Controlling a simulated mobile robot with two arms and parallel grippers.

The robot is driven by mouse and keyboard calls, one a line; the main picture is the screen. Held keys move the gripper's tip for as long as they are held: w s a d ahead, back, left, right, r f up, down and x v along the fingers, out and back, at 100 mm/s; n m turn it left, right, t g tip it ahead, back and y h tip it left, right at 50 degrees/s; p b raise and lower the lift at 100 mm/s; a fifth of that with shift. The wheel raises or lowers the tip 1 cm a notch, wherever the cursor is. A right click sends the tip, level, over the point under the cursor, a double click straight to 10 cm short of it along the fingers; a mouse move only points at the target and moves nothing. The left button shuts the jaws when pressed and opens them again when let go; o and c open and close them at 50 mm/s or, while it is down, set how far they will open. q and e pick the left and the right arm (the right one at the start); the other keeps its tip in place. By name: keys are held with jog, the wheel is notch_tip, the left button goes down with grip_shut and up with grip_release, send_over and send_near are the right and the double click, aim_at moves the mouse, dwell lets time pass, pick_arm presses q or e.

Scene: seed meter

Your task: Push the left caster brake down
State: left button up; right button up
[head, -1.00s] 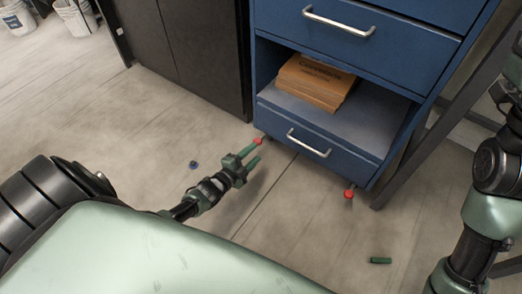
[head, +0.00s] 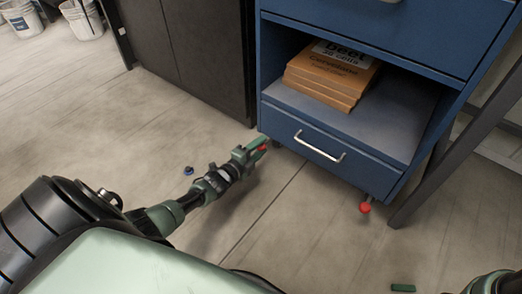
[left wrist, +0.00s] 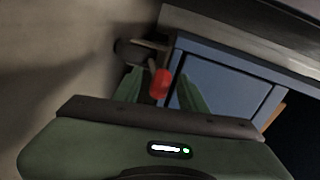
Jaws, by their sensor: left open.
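The blue drawer cart (head: 300,150) stands on casters. The left caster's red brake tab (head: 262,148) shows at its front left corner, partly covered by my left gripper (head: 256,149). In the left wrist view the red tab (left wrist: 160,83) appears between the two green fingers of my open left gripper (left wrist: 160,97), with the dark caster (left wrist: 130,50) behind it. I cannot tell whether the fingers touch the tab. The right caster's red brake tab (head: 365,208) is clear of both arms. My right gripper is out of view; only part of that arm shows at bottom right.
Brown boxes (head: 330,75) lie on the cart's open shelf. A dark cabinet (head: 195,70) stands left of the cart, a dark slanted post (head: 450,140) right.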

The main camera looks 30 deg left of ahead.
pick_arm(q)
jog(key=shift+w, duration=0.25)
jog(key=shift+c, duration=0.2)
grip_shut()
jog(key=shift+r, duration=0.15)
dwell(1.0)
